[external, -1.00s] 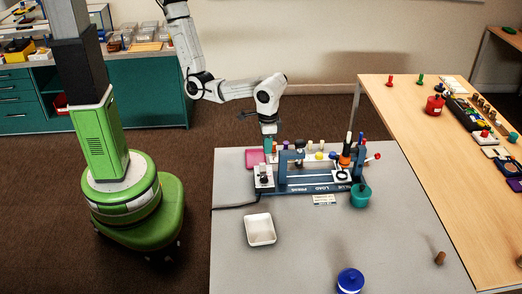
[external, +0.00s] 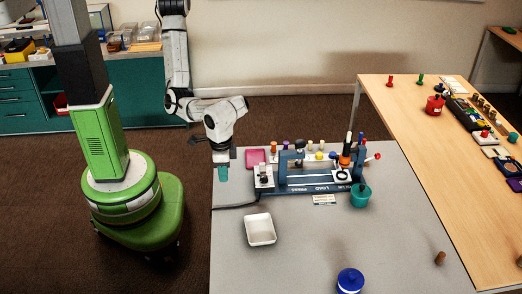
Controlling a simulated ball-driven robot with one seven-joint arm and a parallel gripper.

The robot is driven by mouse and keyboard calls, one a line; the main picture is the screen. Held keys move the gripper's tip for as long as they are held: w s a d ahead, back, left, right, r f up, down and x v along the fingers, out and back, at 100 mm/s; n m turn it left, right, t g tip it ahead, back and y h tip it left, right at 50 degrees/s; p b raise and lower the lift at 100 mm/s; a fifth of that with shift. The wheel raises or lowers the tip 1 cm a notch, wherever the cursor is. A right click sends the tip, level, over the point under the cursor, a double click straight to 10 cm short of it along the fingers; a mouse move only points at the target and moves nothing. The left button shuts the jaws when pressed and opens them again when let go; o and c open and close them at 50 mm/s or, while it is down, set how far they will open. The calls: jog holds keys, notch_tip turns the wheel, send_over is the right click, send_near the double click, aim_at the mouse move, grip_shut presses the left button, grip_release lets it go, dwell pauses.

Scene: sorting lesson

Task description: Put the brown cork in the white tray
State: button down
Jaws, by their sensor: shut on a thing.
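A brown cork-like piece (external: 440,258) stands on the grey table near its right edge. The white tray (external: 260,230) lies on the left part of the grey table and looks empty. My gripper (external: 222,174) points down by the back left corner of the table, behind and left of the tray and well apart from it. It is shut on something. A teal patch shows at its tip, but I cannot tell whether that is finger or held thing.
A blue press (external: 315,188) with several coloured pegs stands at the back of the grey table (external: 330,240). A pink block (external: 255,157), a teal pot (external: 360,196) and a blue pot (external: 350,281) are also there.

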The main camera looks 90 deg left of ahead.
jog(key=w+d+f+b, duration=0.4)
jog(key=b, duration=0.2)
jog(key=w+d+f+b, duration=0.3)
jog(key=f+b, duration=0.1)
jog(key=b, duration=0.2)
jog(key=shift+w+d+f, duration=0.25)
jog(key=shift+w+d, duration=0.1)
jog(key=shift+w, duration=0.05)
jog(key=shift+f, duration=1.6)
jog(key=shift+f+b, duration=0.3)
jog(key=shift+f, duration=0.3)
jog(key=c, duration=1.1)
grip_release()
